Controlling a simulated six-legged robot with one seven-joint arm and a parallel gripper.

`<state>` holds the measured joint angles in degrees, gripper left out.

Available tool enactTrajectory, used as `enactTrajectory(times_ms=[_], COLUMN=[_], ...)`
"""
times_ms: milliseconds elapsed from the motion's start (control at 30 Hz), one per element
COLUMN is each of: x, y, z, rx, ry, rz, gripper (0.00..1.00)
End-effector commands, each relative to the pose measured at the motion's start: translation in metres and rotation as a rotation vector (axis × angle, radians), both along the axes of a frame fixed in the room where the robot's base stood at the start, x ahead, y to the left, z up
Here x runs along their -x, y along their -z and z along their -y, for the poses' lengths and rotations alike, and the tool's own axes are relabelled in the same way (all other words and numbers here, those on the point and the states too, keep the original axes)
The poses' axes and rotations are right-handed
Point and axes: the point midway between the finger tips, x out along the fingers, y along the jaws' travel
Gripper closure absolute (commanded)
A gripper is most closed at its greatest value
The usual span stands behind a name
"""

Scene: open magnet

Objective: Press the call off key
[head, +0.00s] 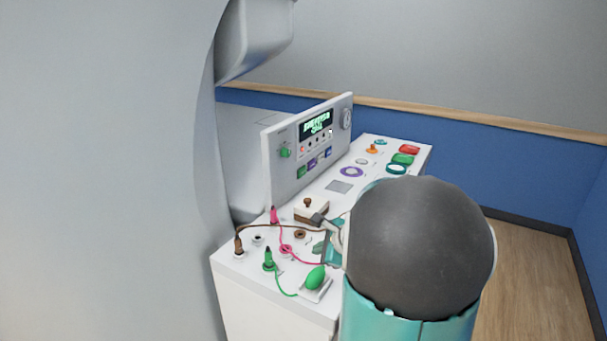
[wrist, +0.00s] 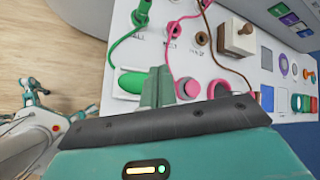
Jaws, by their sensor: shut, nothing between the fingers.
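The upright grey panel (head: 293,188) carries a lit green display (head: 315,124). Below it is a row of small coloured keys: green (head: 300,172), purple (head: 312,163) and blue (head: 328,153). Their labels are too small to read, so I cannot tell which is the call off key. Coloured keys also show at the top right of the wrist view (wrist: 289,19). My gripper (wrist: 157,76) is shut and empty, over the near part of the console beside the green bulb (wrist: 143,82). In the head view my arm partly hides it.
The white console top (head: 258,270) holds brown, pink and green plugs with cables, a wooden block with a knob (head: 310,210), and the green bulb on a white pad. Red and green buttons (head: 403,159) stand at the far end. A large grey housing (head: 110,170) fills the left.

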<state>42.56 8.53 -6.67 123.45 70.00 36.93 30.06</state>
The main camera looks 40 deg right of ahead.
Motion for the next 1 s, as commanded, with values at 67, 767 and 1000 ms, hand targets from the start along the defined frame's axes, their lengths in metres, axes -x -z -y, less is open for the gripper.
enactTrajectory(times_ms=[67,767,1000], x=[0.0,-0.007,0.024], y=[0.0,-0.027,-0.072], z=[0.0,-0.064,-0.201], rx=[0.0,0.132,0.507], ry=[0.0,-0.254,-0.871], rz=[0.0,-0.013,-0.041], gripper=[1.0,1.0,1.0])
